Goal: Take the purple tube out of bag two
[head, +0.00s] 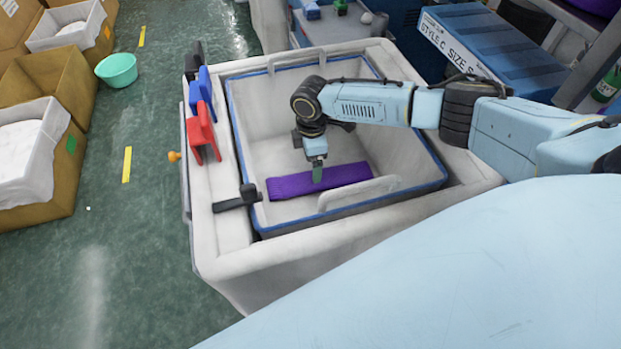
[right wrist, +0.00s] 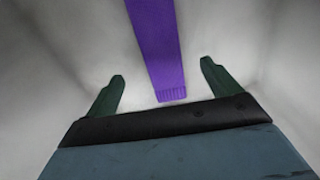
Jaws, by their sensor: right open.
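The purple tube (head: 345,174) is a long flat knitted piece lying inside a pale bin with blue edging (head: 233,130). My right gripper (head: 318,178) reaches down into the bin, just over the tube near its middle in the head view. In the right wrist view the open fingers (right wrist: 163,90) stand apart, with the near end of the purple tube (right wrist: 155,45) showing between and beyond them. The fingers do not visibly touch the tube. I cannot tell the exact height of the gripper above it. My left gripper is not in view.
Red (head: 201,132) and blue (head: 202,88) clips and a black handle (head: 238,198) sit on the bin's left rim. A blue box (head: 495,48) stands at the back right.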

